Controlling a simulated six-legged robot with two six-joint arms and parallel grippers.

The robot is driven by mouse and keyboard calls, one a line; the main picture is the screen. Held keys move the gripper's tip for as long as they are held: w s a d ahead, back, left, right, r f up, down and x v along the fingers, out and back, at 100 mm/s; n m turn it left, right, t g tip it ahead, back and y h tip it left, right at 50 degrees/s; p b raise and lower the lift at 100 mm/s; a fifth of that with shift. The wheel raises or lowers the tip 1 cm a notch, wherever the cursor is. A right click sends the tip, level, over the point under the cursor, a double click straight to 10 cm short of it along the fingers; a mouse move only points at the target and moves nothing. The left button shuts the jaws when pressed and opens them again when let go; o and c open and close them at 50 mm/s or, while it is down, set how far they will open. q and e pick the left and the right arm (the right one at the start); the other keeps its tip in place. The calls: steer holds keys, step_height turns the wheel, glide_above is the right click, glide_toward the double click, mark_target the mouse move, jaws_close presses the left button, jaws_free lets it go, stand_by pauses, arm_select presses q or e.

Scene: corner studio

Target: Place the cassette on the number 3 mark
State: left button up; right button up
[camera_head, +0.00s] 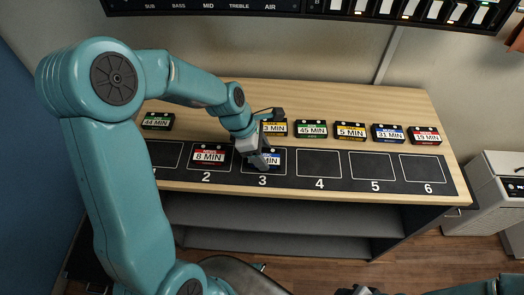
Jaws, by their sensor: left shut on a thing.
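My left gripper (260,153) is shut on a blue-and-white cassette (272,160) labelled in minutes and partly hidden by the gripper. The cassette is at the outlined square above the number 3 mark (262,181) on the dark strip. I cannot tell whether it touches the strip. A small dark part of my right gripper (358,290) shows at the bottom edge, with its jaws unclear.
A red "8 MIN" cassette (209,155) lies on square 2. Squares 4 (319,165), 5 (371,166) and 6 (422,168) are empty. Several cassettes, including a green "45 MIN" one (311,129), line the back of the wooden table (330,97).

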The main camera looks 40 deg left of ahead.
arm_select(q)
steer(key=o, duration=1.1)
steer(key=shift+f, duration=0.1)
steer(key=shift+c, duration=0.2)
steer(key=shift+r, duration=0.35)
steer(key=p+v, duration=0.1)
steer(key=v, duration=1)
steer(key=shift+r+p, duration=0.3)
steer(key=shift+r, duration=0.05)
steer(key=shift+s+a, duration=0.1)
steer(key=shift+s, duration=0.1)
